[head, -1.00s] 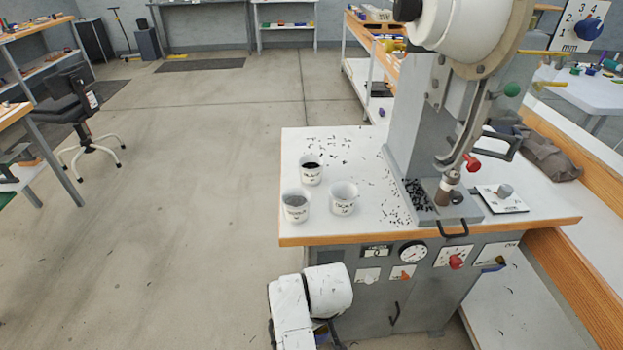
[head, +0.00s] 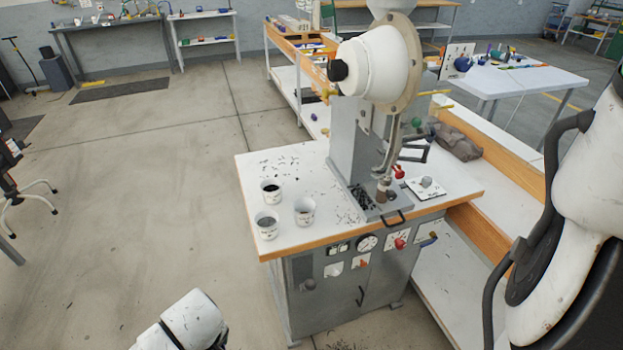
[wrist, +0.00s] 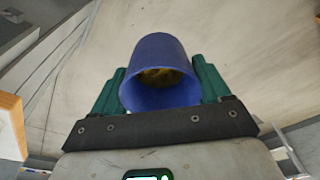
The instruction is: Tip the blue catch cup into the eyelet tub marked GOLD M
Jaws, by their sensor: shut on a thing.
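In the wrist view the blue catch cup (wrist: 160,52) is between the two green fingers of my gripper (wrist: 158,82), which is shut on it. Yellowish-gold bits show inside the cup. Three white tubs stand together on the press table: a back tub (head: 271,191) with dark contents, a front left tub (head: 267,226) with grey contents, and a right tub (head: 304,212) that looks pale inside. Their labels are too small to read, so I cannot tell which is GOLD M. My gripper and the cup are outside the head view.
The eyelet press (head: 365,130) rises behind and right of the tubs. Small dark eyelets lie scattered on the white press table (head: 325,235). A wooden-edged bench (head: 480,165) stands to the right. The floor (head: 150,200) left of the table is open.

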